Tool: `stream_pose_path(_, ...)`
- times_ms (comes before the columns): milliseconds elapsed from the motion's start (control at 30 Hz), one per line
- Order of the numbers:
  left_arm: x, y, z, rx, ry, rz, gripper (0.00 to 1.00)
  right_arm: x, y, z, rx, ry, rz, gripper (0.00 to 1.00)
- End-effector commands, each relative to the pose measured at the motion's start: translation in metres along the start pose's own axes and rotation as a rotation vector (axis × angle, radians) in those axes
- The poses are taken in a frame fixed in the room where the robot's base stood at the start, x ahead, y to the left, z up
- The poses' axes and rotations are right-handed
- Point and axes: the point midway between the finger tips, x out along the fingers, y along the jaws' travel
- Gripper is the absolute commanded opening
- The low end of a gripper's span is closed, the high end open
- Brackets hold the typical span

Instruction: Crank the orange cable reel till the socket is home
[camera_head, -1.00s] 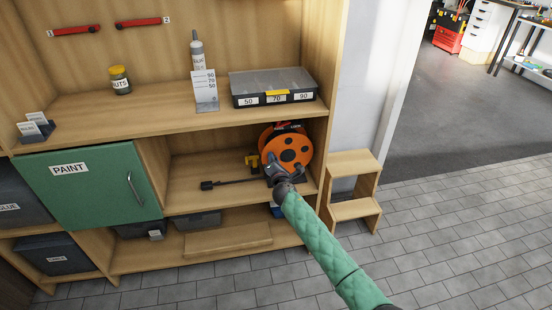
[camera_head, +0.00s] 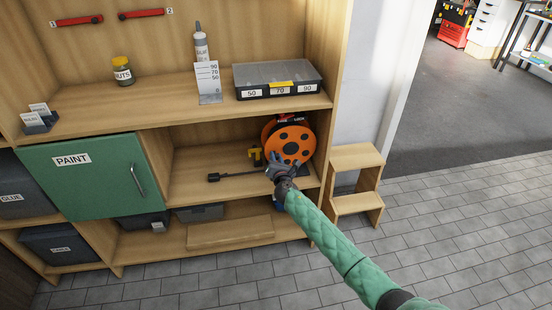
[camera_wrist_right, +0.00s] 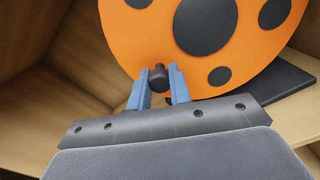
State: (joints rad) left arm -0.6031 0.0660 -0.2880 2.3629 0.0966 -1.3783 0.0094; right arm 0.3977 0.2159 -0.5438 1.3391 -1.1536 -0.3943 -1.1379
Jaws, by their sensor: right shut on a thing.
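The orange cable reel (camera_head: 297,142) stands at the right end of the middle shelf. Its orange disc, with a dark hub and dark round spots, also fills the top of the right wrist view (camera_wrist_right: 245,55). My right gripper (camera_head: 273,168) is at the reel's lower left. In the right wrist view its blue fingers (camera_wrist_right: 158,80) are shut on the reel's black crank knob (camera_wrist_right: 158,77). A black socket (camera_head: 213,177) lies on the shelf to the left, on a dark cable (camera_head: 240,174) running toward the reel. My gripper hides the cable's right end. My left gripper is out of view.
The shelf's right wall and the shelf above enclose the reel. A lidded case (camera_head: 277,80) sits above. A wooden step stool (camera_head: 356,180) stands right of the cabinet. The shelf's left part is clear.

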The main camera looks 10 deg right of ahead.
Motion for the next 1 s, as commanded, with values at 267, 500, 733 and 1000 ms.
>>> stream_pose_path(267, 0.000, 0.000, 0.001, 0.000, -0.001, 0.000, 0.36, 0.000, 0.000, -0.001, 0.001, 0.001, 0.000, 0.26)
stream_pose_path(500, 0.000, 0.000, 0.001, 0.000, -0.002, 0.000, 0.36, 0.000, 0.000, 0.000, 0.002, 0.000, 0.000, 0.41)
stream_pose_path(733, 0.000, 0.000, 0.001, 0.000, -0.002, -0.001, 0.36, -0.006, -0.001, -0.001, 0.001, 0.001, 0.000, 0.41)
stream_pose_path(1000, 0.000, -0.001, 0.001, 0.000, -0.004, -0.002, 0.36, -0.046, -0.001, -0.002, 0.002, 0.002, 0.001, 0.41)
